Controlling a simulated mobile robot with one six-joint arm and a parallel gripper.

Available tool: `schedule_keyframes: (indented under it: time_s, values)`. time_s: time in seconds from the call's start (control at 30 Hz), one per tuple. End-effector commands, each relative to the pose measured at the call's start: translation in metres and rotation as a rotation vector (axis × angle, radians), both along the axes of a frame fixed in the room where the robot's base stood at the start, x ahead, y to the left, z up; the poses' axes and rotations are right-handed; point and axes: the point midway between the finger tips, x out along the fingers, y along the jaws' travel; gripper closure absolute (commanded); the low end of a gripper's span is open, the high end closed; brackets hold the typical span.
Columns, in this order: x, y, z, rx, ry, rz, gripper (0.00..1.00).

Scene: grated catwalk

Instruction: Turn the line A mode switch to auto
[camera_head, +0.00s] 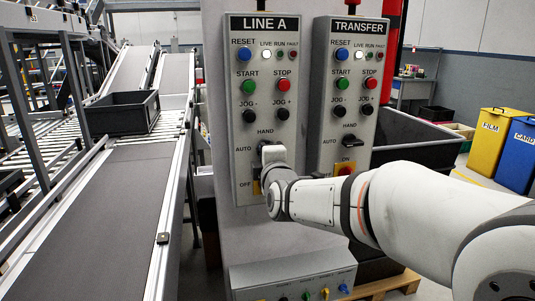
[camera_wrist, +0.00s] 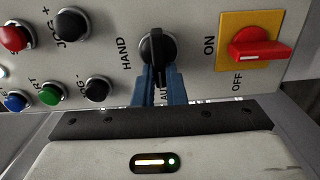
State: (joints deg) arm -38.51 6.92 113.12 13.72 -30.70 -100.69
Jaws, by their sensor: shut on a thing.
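The LINE A panel (camera_head: 240,110) is a grey upright box on a light column. Its black mode switch (camera_wrist: 156,46) shows in the wrist view, with HAND printed to its left and AUTO below it, partly covered by my fingers. My gripper (camera_wrist: 153,68) has its blue fingers closed around the switch's handle. In the head view my gripper (camera_head: 271,153) is at the lower part of the LINE A panel and hides most of the switch. I cannot tell exactly which mark the handle points to.
A red rotary ON/OFF switch on a yellow plate (camera_wrist: 227,40) is beside the mode switch. Push buttons, including a green one (camera_wrist: 50,94), are on the other side. The TRANSFER panel (camera_head: 335,110) stands close on the right. A conveyor (camera_head: 120,215) with a black crate (camera_head: 118,118) is on the left.

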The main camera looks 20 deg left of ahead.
Motion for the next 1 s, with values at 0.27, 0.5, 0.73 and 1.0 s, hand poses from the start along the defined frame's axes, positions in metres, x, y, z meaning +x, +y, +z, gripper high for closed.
schedule_keyframes:
  time_s: [0.27,0.5,0.73,1.0]
  values:
    - [0.0010,-0.0004,0.0037,-0.026,-0.026,-0.002,1.00]
    - [0.0008,-0.0004,0.0038,-0.027,-0.027,-0.002,1.00]
    - [0.0006,-0.0003,0.0029,-0.027,-0.025,-0.001,0.78]
    - [0.0001,0.0000,0.0010,-0.029,-0.021,0.000,0.67]
